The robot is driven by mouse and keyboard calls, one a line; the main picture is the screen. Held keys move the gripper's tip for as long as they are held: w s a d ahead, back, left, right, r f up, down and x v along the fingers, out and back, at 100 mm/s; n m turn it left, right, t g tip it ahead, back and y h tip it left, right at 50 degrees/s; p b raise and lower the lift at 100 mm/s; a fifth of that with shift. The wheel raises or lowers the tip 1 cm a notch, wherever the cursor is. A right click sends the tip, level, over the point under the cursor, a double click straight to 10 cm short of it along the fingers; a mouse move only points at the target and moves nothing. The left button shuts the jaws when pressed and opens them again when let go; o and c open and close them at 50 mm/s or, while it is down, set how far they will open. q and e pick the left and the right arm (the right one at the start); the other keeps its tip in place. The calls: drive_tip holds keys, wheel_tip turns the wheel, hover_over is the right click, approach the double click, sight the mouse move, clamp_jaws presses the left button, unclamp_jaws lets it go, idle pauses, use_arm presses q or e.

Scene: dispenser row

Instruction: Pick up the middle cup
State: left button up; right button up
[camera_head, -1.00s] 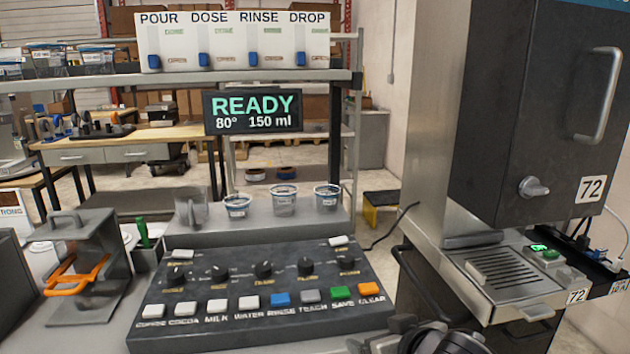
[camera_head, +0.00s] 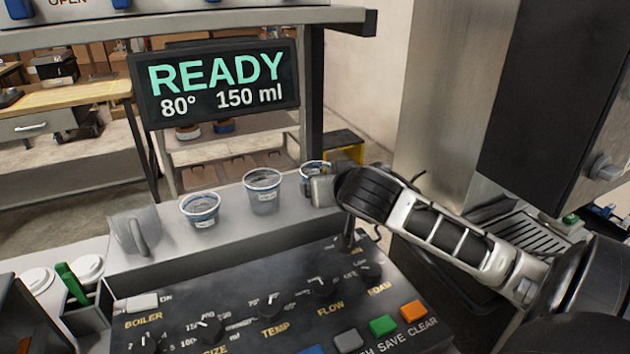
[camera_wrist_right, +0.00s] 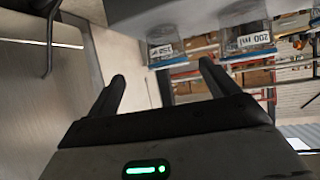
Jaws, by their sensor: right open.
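Three clear cups with blue-edged labels stand in a row on the grey ledge behind the control panel. In the head view, the middle cup (camera_head: 262,192) is upright and unobstructed between the left cup (camera_head: 200,211) and the right cup (camera_head: 313,168). My right gripper (camera_head: 319,190) comes in from the right, in front of the right cup, hiding part of it. It is to the right of the middle cup, apart from it. My left gripper is out of view.
The control panel (camera_head: 235,300) with knobs and buttons fills the front. A display (camera_head: 217,82) reading READY hangs above the cups under a shelf. A grey bracket (camera_head: 136,232) stands left of the cups. A tall machine (camera_head: 550,95) bounds the right.

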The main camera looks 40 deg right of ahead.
drive_tip(key=x, duration=0.4)
drive_tip(key=shift+w, duration=0.3)
drive_tip(key=x, duration=0.2)
drive_tip(key=p+x, duration=0.1)
drive_tip(key=x, duration=0.1)
drive_tip(key=shift+w+a+r, duration=0.15)
drive_tip(key=shift+w+a, duration=0.05)
drive_tip(key=shift+w, duration=0.15)
drive_tip(key=shift+w+d+f, duration=0.2)
drive_tip(key=shift+w+f, duration=0.1)
drive_tip(key=shift+w, duration=0.1)
drive_tip(key=c, duration=1)
